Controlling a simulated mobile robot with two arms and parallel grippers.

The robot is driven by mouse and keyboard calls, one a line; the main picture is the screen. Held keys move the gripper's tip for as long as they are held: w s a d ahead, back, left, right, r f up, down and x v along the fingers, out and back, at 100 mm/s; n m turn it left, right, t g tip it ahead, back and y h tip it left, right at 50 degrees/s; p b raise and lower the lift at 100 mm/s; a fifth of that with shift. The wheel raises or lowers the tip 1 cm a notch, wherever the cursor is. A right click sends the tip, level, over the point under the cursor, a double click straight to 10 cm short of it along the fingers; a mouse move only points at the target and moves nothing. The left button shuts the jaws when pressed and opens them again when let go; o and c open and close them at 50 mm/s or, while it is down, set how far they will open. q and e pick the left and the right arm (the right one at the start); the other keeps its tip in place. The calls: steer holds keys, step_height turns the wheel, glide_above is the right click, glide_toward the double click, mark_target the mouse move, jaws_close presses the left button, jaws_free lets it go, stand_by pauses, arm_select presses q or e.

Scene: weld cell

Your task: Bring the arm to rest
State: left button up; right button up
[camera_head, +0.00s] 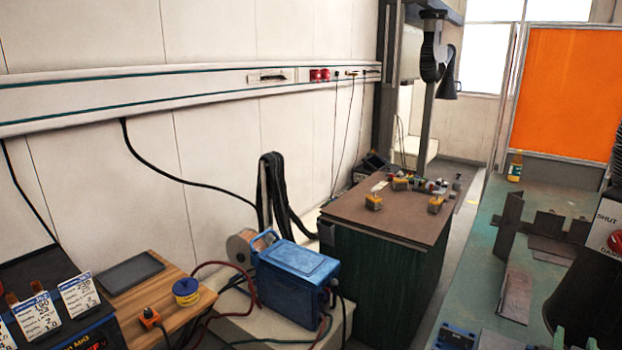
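My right gripper (574,340) shows as a dark shape at the lower right edge of the head view, above the green-grey table (487,230). My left gripper and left arm are not in view.
Metal plates (548,240) stand on the table near my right gripper, with a bottle (516,166) farther back. A blue welding unit (297,280) and a dark green cabinet (385,280) stand at centre. A wooden bench (150,295) is at lower left.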

steer(key=s+a+f+n+y, duration=0.1)
steer(key=a+f+n+y, duration=0.35)
steer(key=a+f, duration=0.5)
steer(key=s+a+f+n+g+y, duration=0.35)
steer(key=s+a+f, duration=0.25)
steer(key=s+a, duration=0.35)
steer(key=s+a+f+n+g+y, duration=0.35)
steer(key=s+a+f, duration=0.4)
steer(key=a, duration=0.35)
step_height(320, 180, down, 26)
steer(key=s+g, duration=0.2)
steer(key=s+d+f+g+b, duration=0.1)
steer(key=s+d+f, duration=0.2)
steer(key=s+f, duration=1.4)
steer(key=shift+b, duration=0.3)
